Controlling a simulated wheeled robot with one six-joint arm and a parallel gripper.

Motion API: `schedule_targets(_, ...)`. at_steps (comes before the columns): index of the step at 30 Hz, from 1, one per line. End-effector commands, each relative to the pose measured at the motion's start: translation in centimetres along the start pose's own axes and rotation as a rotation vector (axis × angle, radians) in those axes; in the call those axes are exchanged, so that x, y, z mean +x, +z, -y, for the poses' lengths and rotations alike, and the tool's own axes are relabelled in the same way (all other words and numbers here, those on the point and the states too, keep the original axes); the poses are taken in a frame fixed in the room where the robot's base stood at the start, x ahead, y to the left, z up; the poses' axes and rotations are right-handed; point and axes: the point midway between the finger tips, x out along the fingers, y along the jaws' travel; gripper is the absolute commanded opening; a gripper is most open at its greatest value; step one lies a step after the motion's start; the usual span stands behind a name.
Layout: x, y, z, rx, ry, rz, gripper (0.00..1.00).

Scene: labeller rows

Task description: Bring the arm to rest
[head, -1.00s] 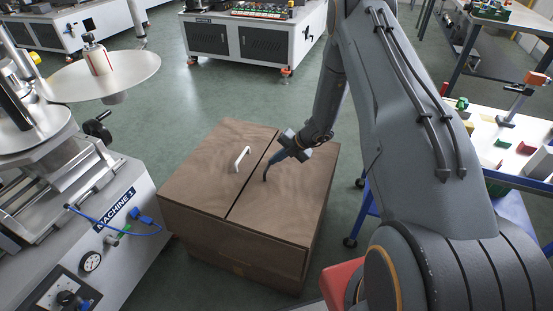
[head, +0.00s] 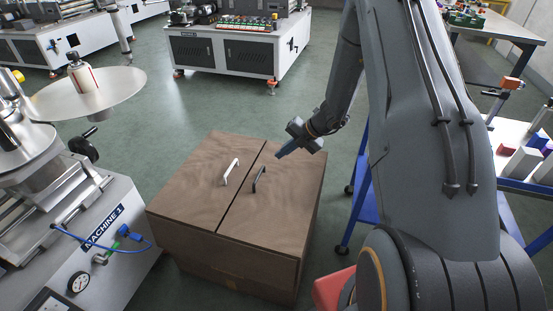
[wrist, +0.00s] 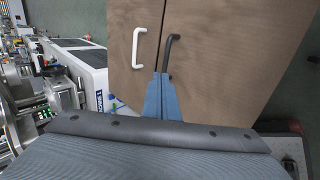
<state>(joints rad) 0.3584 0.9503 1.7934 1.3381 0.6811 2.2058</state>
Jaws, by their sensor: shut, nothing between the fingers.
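My gripper (head: 280,155) hangs over the far right part of the brown wooden cabinet (head: 185,205), beside and above the dark handle (head: 259,180). Its blue-grey fingers are together with nothing between them. In the wrist view the fingertips (wrist: 163,78) appear just below the dark handle (wrist: 173,55), and they look apart from it in the head view. The cabinet top has two panels split by a dark seam, both lying flat. A white handle (head: 231,171) is on the left panel and the dark handle on the right one.
A white workbench (head: 235,55) stands behind. A blue-legged table (head: 365,200) is on the right. Green floor is open between the cabinet and the back bench.

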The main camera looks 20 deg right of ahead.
Motion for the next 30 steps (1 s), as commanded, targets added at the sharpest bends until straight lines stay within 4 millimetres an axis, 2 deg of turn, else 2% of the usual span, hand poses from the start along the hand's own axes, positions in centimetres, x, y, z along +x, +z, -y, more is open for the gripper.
schedule_targets(7,-0.8,-0.4,-0.3,-0.029,-0.005,-0.007,0.00)
schedule_targets(11,-2.0,-2.5,-1.7,-0.240,-0.033,-0.048,0.00)
schedule_targets(15,-4.7,-7.2,-3.8,-0.705,-0.082,-0.150,0.00)
schedule_targets(20,-8.4,-13.1,-5.3,-1.317,-0.107,-0.306,0.00)
schedule_targets(25,-12.6,-18.8,-5.6,-1.961,-0.083,-0.499,0.00)
schedule_targets(30,-16.7,-23.6,-5.0,-2.590,0.005,-0.730,0.00)
